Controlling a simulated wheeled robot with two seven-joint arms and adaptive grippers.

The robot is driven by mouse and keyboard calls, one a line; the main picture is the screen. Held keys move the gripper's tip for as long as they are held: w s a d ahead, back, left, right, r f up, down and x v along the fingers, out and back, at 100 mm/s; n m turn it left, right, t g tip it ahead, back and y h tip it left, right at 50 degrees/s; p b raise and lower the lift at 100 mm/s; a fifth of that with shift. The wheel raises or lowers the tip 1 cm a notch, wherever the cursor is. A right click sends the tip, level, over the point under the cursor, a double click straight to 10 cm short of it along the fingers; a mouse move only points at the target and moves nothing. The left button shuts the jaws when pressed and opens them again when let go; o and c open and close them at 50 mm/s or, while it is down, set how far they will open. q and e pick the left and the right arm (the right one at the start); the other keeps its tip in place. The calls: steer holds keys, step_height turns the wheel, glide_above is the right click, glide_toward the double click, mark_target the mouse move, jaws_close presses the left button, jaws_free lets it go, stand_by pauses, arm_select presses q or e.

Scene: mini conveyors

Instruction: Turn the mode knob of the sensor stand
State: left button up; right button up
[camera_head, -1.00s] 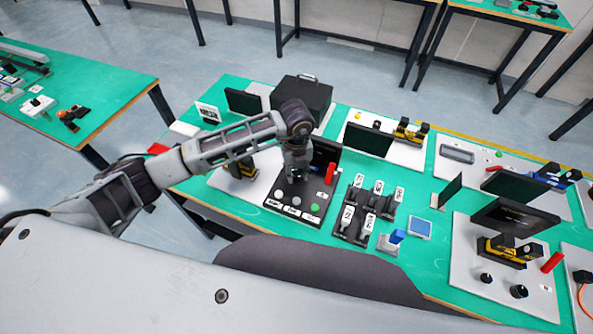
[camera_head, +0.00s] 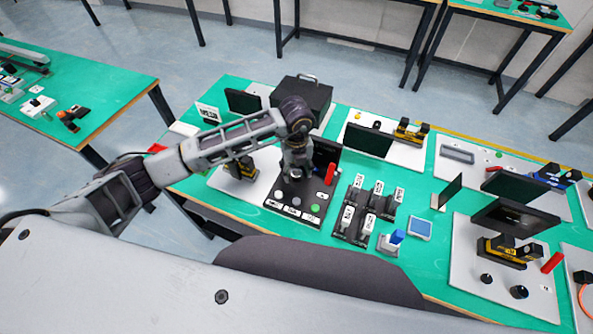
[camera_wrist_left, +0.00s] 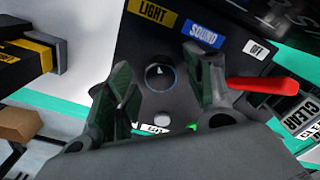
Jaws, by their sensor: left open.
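The sensor stand (camera_head: 318,188) is a black panel on the green table, with a dark upright screen behind it. In the left wrist view its mode knob (camera_wrist_left: 160,77) is a small round dark knob with a white pointer mark, below the LIGHT label (camera_wrist_left: 152,11), SOUND label (camera_wrist_left: 203,34) and OFF label (camera_wrist_left: 256,49). My left gripper (camera_head: 296,173) is over the panel and hides the knob in the head view. In the left wrist view the open fingers (camera_wrist_left: 160,84) stand on either side of the knob, apart from it. My right gripper is not in view.
A red lever (camera_wrist_left: 262,84) is right of the fingers. A grey button (camera_wrist_left: 162,118) and a partly hidden green button (camera_wrist_left: 193,127) lie on the panel's near part. A black box (camera_head: 302,97) stands behind, and a black switch rack (camera_head: 349,228) to the right.

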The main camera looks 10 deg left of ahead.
mark_target(297, 172)
arm_select(q)
step_height(297, 172, up, 11)
stand_by(0.6)
stand_by(0.6)
